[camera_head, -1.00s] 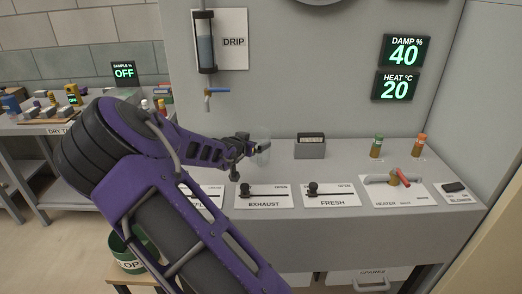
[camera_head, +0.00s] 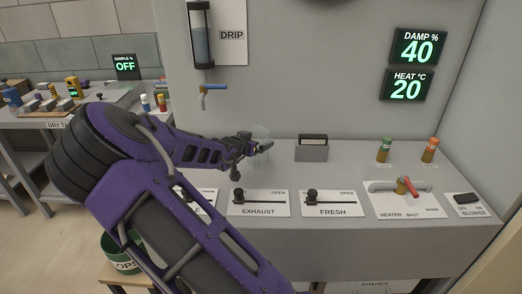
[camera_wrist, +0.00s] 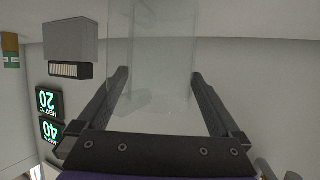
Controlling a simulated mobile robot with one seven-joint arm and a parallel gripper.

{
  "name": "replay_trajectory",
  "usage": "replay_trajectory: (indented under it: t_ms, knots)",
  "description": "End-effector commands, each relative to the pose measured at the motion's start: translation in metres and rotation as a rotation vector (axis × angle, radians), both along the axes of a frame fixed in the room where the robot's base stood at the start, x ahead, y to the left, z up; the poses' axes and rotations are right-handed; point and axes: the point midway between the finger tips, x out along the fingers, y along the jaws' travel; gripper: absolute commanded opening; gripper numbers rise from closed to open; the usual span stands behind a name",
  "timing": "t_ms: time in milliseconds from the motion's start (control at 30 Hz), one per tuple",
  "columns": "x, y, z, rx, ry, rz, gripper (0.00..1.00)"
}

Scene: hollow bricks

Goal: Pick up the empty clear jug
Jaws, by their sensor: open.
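The clear jug (camera_wrist: 150,45) is see-through and looks empty. In the wrist view it stands between the two dark fingers of my gripper (camera_wrist: 160,75), which are open on either side of it. I cannot tell whether either finger touches it. In the head view the jug (camera_head: 261,132) is only a faint outline at my gripper (camera_head: 262,147), above the back of the grey counter (camera_head: 350,163). My gripper hides part of it there, and its base is hard to make out.
A grey box (camera_head: 312,152) stands right of the jug. The drip tap (camera_head: 214,88) juts from the wall at upper left. EXHAUST (camera_head: 258,197) and FRESH (camera_head: 337,197) sliders lie in front. Bottles (camera_head: 384,151) and the heater valve (camera_head: 405,187) are at right.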

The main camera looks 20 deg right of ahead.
Motion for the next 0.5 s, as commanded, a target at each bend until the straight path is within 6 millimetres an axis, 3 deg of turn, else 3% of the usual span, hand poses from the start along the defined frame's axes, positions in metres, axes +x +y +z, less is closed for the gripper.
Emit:
replay_trajectory:
  t_ms: [367,500]
  knots:
    - [-0.0005,0.0015,-0.0013,0.000,0.000,0.000,1.00]
    - [-0.0005,0.0015,-0.0013,0.000,0.000,0.000,0.78]
